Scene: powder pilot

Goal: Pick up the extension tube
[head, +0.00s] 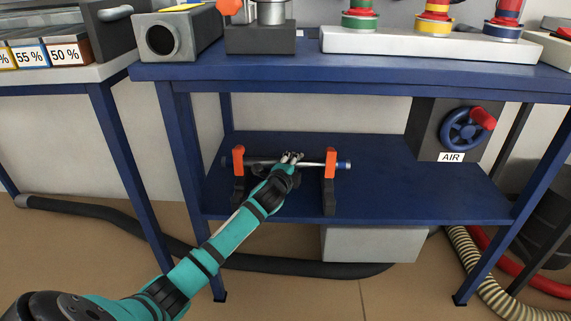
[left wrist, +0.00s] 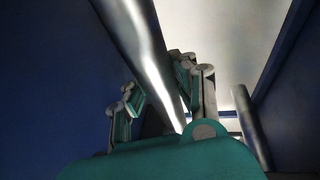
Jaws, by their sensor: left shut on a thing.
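My left gripper (head: 291,158) reaches in from the front left and is shut on the tube's middle, between the two stands. In the left wrist view the shiny tube (left wrist: 146,50) runs between the two fingers (left wrist: 160,95). In the head view the tube still appears to rest in the stands. The exact finger contact is partly hidden by the gripper. My right gripper is not in view.
The left stand (head: 238,160) and right stand (head: 330,165) flank the gripper closely. The blue upper tabletop (head: 300,72) is overhead. The AIR valve box with a blue wheel (head: 464,129) is at the right. The shelf (head: 400,190) is clear right of the stands. A black hose (head: 110,214) lies on the floor.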

